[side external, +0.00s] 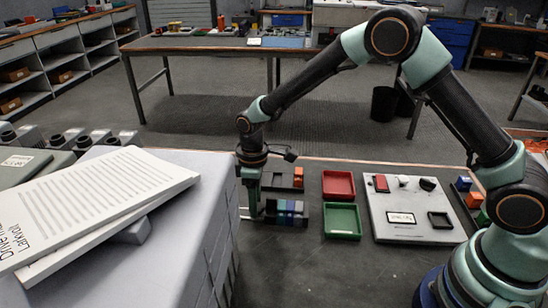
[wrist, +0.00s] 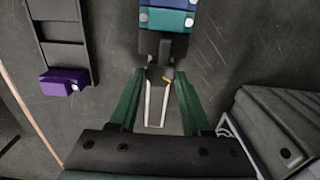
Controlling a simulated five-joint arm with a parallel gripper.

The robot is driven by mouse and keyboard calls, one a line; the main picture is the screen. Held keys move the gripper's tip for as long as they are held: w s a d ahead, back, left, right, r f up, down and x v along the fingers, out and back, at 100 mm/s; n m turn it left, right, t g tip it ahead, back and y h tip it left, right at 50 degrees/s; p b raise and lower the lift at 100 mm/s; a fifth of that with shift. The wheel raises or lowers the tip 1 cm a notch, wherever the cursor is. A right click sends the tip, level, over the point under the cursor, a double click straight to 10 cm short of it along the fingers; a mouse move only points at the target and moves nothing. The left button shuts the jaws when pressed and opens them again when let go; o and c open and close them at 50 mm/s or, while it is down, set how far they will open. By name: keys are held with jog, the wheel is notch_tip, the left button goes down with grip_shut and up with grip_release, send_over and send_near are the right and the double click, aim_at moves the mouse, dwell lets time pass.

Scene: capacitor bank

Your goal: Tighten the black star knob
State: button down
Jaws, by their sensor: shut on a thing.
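The grey panel (side external: 385,228) on the right of the bench carries a small black knob-like part (side external: 428,184) at its top right; its star shape is too small to make out. My gripper (side external: 254,212) is well to the left of that panel, low at the left end of a row of blocks (side external: 286,207). In the wrist view my gripper (wrist: 160,76) has its green fingers on both sides of a small dark block (wrist: 154,73) at the near end of the row, shut on it. The knob is not in the wrist view.
A red tray (side external: 338,184) and a green tray (side external: 342,221) lie between the row and the panel. A purple block (wrist: 64,81) sits in a dark rack left of my gripper. A large grey cabinet (side external: 190,225) with white papers (side external: 90,195) stands at the left.

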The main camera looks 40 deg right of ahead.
jog(key=shift+m, duration=1.5)
jog(key=shift+m, duration=1.4)
jog(key=c, duration=0.5)
grip_release()
jog(key=shift+c, duration=0.2)
jog(key=shift+r, duration=0.15)
jog(key=shift+r, duration=3.4)
